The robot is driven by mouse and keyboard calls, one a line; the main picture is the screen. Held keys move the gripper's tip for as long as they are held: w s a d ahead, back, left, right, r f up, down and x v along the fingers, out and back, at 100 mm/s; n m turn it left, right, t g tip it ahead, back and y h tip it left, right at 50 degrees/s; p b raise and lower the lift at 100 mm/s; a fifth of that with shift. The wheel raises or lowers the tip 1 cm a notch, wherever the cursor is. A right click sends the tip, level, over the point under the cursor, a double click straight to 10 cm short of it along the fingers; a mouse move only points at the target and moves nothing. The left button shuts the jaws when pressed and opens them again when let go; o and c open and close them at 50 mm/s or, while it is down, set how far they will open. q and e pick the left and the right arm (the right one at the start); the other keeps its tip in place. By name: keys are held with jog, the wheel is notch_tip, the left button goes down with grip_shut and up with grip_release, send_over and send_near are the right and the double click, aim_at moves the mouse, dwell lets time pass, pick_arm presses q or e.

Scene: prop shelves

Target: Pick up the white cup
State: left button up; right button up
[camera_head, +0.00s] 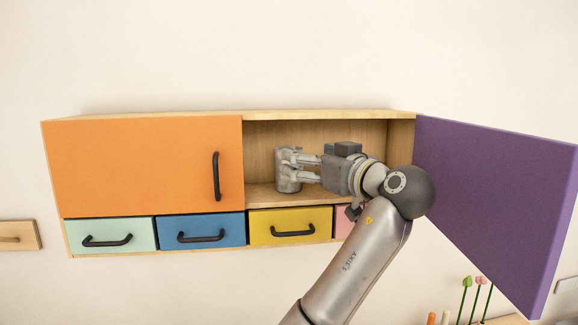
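A pale grey-white cup (287,184) stands upright on the floor of the open cupboard compartment, near its left side. My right gripper (291,161) reaches into the compartment from the right, pointing left. Its fingers are at the cup and cover part of it. I cannot tell whether they are closed on it or only around it. The cup's rim and right side are partly hidden by the fingers. My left gripper is not in view.
A purple door (495,205) stands open on the right, close to my arm. An orange door (140,165) is shut on the left. Drawers with black handles, including a blue one (181,231) and a yellow one (270,222), run below.

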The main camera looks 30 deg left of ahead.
pick_arm(q)
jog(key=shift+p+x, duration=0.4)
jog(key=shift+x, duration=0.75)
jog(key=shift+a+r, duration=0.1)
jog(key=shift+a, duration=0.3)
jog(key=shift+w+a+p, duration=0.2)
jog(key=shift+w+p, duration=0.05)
jog(key=shift+p, duration=0.05)
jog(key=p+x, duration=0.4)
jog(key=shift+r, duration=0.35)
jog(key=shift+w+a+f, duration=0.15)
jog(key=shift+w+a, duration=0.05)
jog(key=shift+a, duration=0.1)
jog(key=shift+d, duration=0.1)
pick_arm(e)
notch_tip(320, 180, up, 6)
jog(key=shift+w+a, duration=0.4)
jog(key=shift+a, duration=0.05)
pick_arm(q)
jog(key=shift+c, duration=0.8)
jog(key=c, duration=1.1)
pick_arm(e)
jog(key=shift+d+r, duration=0.1)
jog(key=shift+d, duration=0.3)
